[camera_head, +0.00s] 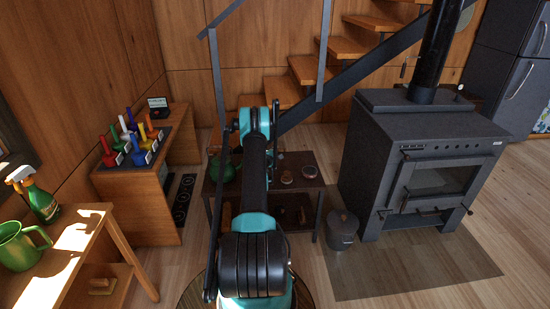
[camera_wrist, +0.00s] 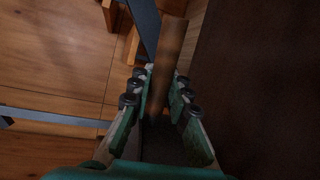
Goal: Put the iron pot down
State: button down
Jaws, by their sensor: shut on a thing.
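In the wrist view, my gripper (camera_wrist: 160,85) is shut on a long, brown, bar-like handle (camera_wrist: 172,50), which I take for the iron pot's. The handle runs from between the fingers towards the top of the picture. The body of the pot cannot be made out. In the head view, my arm stands in the middle and hides my gripper and most of what it holds. I cannot tell how high the held thing is, or whether it touches anything.
A low dark table (camera_head: 305,182) bearing small dishes and a green pot (camera_head: 229,168) lies behind my arm.

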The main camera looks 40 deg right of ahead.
jog(key=shift+f, duration=2.05)
jog(key=c, duration=1.4)
grip_release()
jog(key=shift+c, duration=0.2)
jog(key=shift+s+a, duration=0.1)
jog(key=shift+a, duration=0.05)
